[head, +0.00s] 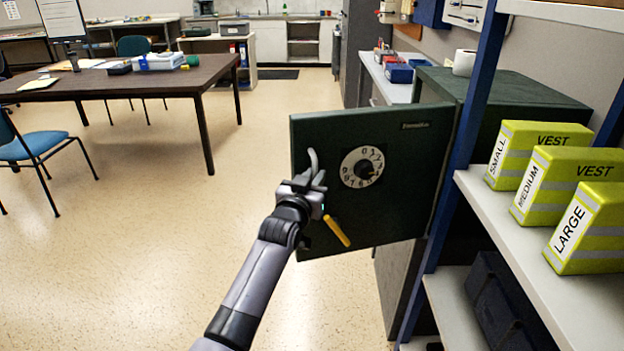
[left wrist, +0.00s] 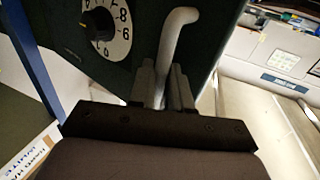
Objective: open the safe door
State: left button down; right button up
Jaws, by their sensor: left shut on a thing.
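The dark green safe door (head: 405,210) stands swung out from the safe body (head: 530,95), its dial face toward me. A white numbered dial (head: 362,167) with a black knob is on the door. My left gripper (head: 316,186) is shut on the pale lever handle (head: 313,158) near the door's left edge. In the left wrist view the bent handle (left wrist: 178,35) rises between the fingers (left wrist: 160,85), with the dial (left wrist: 107,30) to its left. A yellow bar (head: 337,231) shows beside the gripper; what it is attached to is unclear. The safe's inside is hidden. My right gripper is not in view.
A blue-framed shelf (head: 465,130) with several yellow vest packs (head: 565,185) stands close on the right, in front of the safe. A brown table (head: 130,80) and a blue chair (head: 40,145) are at the left. The floor (head: 200,250) left of the door is clear.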

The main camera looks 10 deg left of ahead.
pick_arm(q)
jog(key=shift+d+r, duration=0.2)
jog(key=shift+d, duration=0.2)
jog(key=c, duration=1.4)
grip_release()
jog(key=shift+o, duration=0.9)
jog(key=shift+d, duration=0.1)
jog(key=shift+f, duration=0.15)
jog(key=shift+s+a, duration=0.1)
jog(key=shift+a, duration=0.15)
